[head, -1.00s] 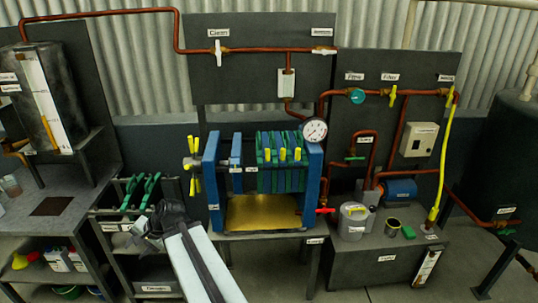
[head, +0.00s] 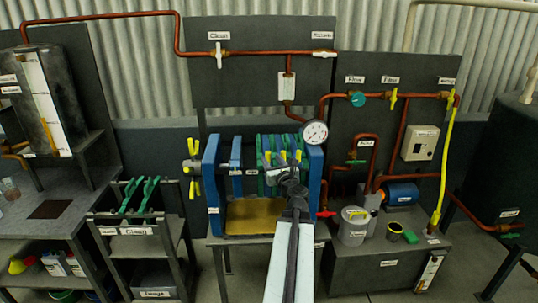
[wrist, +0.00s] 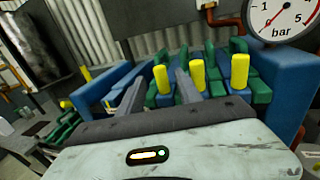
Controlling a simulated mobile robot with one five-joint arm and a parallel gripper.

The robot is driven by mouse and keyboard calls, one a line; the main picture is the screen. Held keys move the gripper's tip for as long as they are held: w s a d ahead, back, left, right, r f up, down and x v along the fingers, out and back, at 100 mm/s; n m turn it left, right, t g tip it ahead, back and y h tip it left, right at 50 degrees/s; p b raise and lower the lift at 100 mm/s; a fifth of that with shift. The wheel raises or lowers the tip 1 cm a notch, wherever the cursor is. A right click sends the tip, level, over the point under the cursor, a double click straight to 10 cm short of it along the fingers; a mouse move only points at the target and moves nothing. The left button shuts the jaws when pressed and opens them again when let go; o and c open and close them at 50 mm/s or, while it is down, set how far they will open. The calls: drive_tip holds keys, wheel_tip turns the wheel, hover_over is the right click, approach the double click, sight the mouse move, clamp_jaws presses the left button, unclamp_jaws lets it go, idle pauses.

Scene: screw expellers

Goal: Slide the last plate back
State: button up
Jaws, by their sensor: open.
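The press stands mid-picture in the head view between a left blue end block (head: 211,180) and a right blue end block (head: 315,172). A blue plate (head: 236,155) stands apart near the left block. Blue and green plates (head: 262,148) form a pack at the right, with yellow handles. My gripper (head: 288,172) is in front of this pack and hides part of it. In the wrist view my open gripper (wrist: 160,92) has a finger on either side of the leftmost yellow handle (wrist: 161,79) of the pack. I cannot tell whether it touches the handle.
A brass-coloured tray (head: 250,217) lies under the plates. A pressure gauge (head: 314,132) hangs close above the right block. Yellow hand-wheel spokes (head: 193,165) stick out left of the press. A rack with green plates (head: 140,195) stands further left.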

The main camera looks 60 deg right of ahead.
sight(268, 155)
drive_tip(key=x, duration=0.5)
drive_tip(key=shift+w+d, duration=0.15)
drive_tip(key=shift+w, duration=0.1)
clamp_jaws()
idle(1.0)
